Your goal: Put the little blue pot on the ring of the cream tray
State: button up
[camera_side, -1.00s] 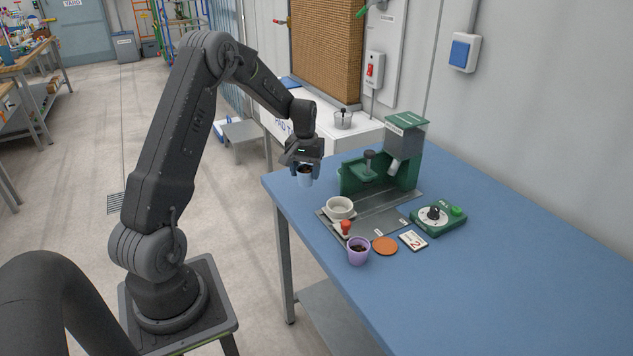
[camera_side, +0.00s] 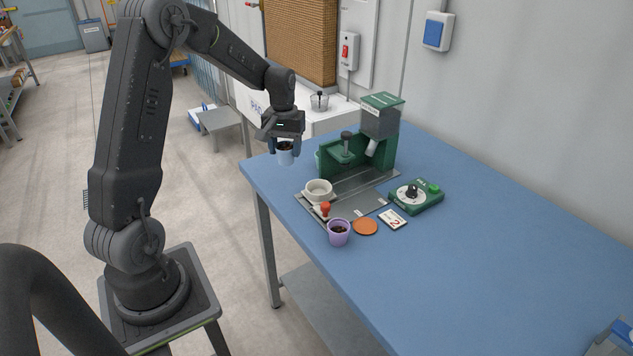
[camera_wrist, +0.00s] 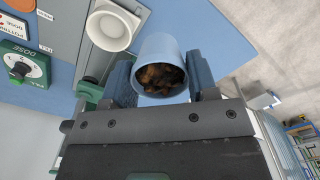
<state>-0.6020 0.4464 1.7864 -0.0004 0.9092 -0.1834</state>
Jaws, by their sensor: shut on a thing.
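The little blue pot (camera_side: 286,157), light blue with dark brown filling, is held upright between the fingers of my gripper (camera_side: 285,146). In the wrist view the pot (camera_wrist: 160,50) sits between both fingers of my gripper (camera_wrist: 163,82), its filling showing. The cream piece with a round raised rim (camera_side: 318,194) stands on the grey plate, to the right of and lower in the picture than the pot. It also shows in the wrist view (camera_wrist: 110,28), left of the pot, and its round part looks empty. The pot is apart from it, near the table's far left corner.
A green machine (camera_side: 380,115) stands behind the cream piece on the grey plate (camera_side: 345,203). A red-topped tool (camera_side: 325,209), purple pot (camera_side: 339,232), orange disc (camera_side: 365,227), number card (camera_side: 392,219) and green dial box (camera_side: 416,196) are nearby.

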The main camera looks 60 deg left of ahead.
jog(key=w+d+f, duration=0.1)
jog(key=w, duration=0.1)
jog(key=w+d+f, duration=0.4)
jog(key=shift+w+d+f, duration=0.1)
jog(key=shift+w+d, duration=0.15)
jog(key=shift+f, duration=2)
jog(key=shift+f, duration=0.2)
jog(key=o, duration=0.9)
jog(key=shift+r, duration=0.1)
